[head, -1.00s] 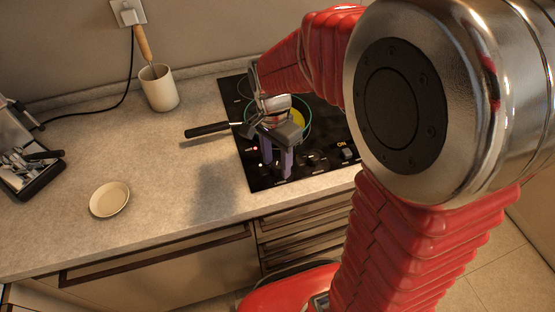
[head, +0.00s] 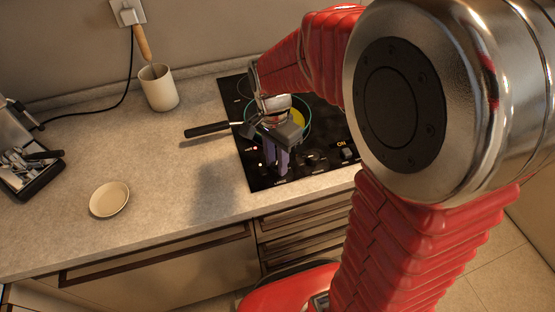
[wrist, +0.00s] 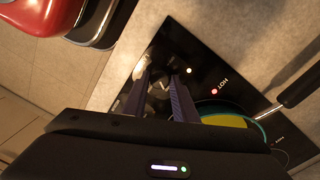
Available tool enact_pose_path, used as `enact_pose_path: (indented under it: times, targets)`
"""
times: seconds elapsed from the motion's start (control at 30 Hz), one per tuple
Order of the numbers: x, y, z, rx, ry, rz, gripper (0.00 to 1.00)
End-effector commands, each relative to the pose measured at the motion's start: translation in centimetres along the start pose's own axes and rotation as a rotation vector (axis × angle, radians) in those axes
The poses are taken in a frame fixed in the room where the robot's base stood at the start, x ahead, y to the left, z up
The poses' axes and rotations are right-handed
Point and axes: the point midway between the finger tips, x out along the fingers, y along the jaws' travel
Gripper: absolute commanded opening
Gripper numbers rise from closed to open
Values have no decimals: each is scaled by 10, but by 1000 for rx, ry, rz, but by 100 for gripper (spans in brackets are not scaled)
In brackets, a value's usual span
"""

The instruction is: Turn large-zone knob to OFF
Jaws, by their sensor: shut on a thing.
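The black cooktop (head: 262,182) has a row of knobs along its front edge. My gripper (head: 277,166) points down over the front left of the cooktop. In the wrist view its two purple fingers (wrist: 160,98) stand on either side of a dark knob (wrist: 158,91) and are shut on it. In the head view the fingers hide this knob, and I cannot read its setting. Two other knobs show to the right, a middle knob (head: 313,159) and a right knob (head: 346,154) near a lit "ON" label. A lit "HOT" label (wrist: 219,86) is near the gripper.
A pan with yellow contents (wrist: 225,121) sits on the cooktop behind the gripper; its black handle (head: 207,129) points left over the counter. A small plate (head: 109,199), a utensil cup (head: 158,88) and a machine (head: 32,166) stand left. The counter between is clear.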

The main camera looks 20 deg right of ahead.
Motion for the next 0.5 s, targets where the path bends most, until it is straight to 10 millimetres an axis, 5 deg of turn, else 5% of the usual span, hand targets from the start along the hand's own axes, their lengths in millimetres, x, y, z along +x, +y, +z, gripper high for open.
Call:
enact_pose_path:
  times: [0.5]
  targets:
    - [0,-1,1,-195,12,0,3]
